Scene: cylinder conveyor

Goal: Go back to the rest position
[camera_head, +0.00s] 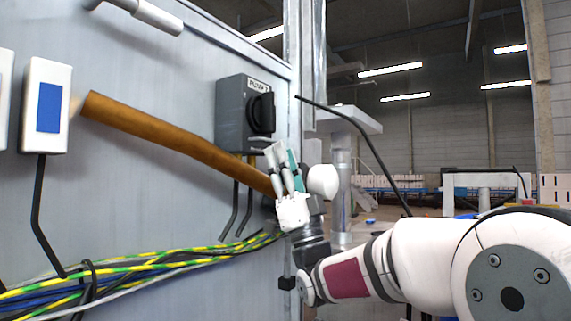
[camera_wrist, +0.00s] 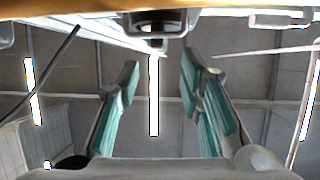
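My gripper (camera_head: 284,160) points upward near the right edge of the grey panel, in front of one end of the brown-orange pipe in the head view. In the wrist view my gripper (camera_wrist: 160,75) has its two teal-padded fingers spread apart with nothing between them. My white arm comes in from the lower right. A dark grey power switch box (camera_head: 231,112) with a black knob is on the panel just above and left of the fingers. No cylinder shows in either view.
The brown-orange pipe (camera_head: 160,134) slants across the grey panel (camera_head: 130,215). Yellow-green and blue cables (camera_head: 150,266) run low along it. A white box with a blue face (camera_head: 47,105) is at left. A metal post (camera_head: 304,60) stands at the panel's edge; open hall lies beyond.

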